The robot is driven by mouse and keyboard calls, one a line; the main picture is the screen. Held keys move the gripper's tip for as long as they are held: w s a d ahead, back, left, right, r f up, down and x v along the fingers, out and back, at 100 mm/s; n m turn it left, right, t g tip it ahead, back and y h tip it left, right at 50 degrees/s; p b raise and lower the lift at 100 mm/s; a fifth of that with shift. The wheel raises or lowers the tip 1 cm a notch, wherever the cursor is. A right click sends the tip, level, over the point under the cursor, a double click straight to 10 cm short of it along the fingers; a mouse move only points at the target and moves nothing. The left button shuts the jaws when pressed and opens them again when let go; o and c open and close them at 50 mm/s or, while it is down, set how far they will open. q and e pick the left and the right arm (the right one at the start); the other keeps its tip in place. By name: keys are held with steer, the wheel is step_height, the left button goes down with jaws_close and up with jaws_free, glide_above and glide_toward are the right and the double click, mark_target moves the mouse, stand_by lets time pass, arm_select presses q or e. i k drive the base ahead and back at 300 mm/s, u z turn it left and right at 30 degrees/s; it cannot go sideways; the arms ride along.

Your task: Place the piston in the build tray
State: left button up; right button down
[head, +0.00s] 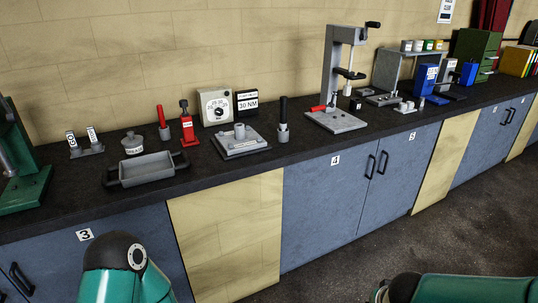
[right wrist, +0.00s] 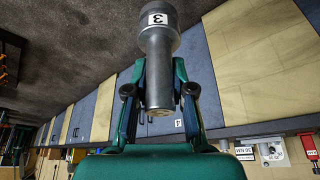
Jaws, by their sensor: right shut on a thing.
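The piston (right wrist: 156,55) is a grey metal cylinder with a wider head that bears a "3" label. My right gripper (right wrist: 159,80) is shut on its narrower part, with a finger on each side, in the right wrist view. The piston and right gripper do not show in the head view. A grey rectangular tray (head: 150,183) with black end handles, which looks like the build tray, sits at the front left of the bench and looks empty. My left gripper is in neither view.
The dark bench (head: 310,150) holds a green press (head: 25,185), a grey fixture plate (head: 240,147), a red bottle jack (head: 187,130), a black-handled tool (head: 283,120) and a grey stand (head: 335,119). Behind the tray stands a grey tin (head: 132,146).

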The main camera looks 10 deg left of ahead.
mark_target(136, 174)
steer(key=z, duration=0.45)
steer(key=i, duration=0.15)
steer(key=u, duration=1.65)
